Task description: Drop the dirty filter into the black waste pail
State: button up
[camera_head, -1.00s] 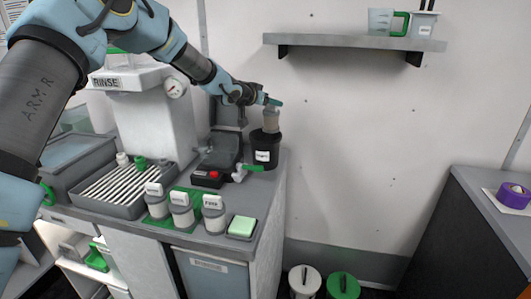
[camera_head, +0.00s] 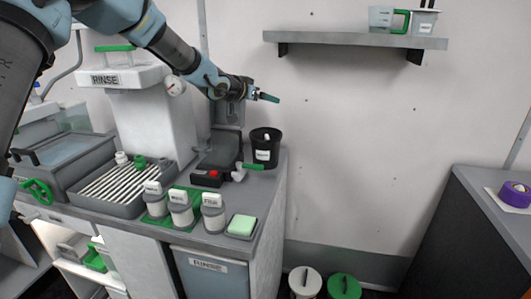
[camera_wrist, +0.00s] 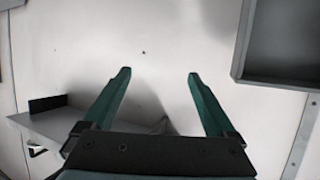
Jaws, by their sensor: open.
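The black waste pail (camera_head: 260,146), with a white label, stands at the back right corner of the counter. A small pale part of the dirty filter (camera_head: 267,136) shows inside the pail's mouth; the rest is hidden by the wall. My gripper (camera_head: 267,97) is above the pail, clear of its rim. In the wrist view my gripper (camera_wrist: 158,74) has its two teal fingers spread wide with nothing between them. The pail is not clearly visible in the wrist view.
A wall shelf (camera_head: 350,41) is at upper right. The wall right of the pail is clear.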

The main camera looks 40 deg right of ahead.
jog(key=v, duration=0.6)
jog(key=shift+b, duration=0.35)
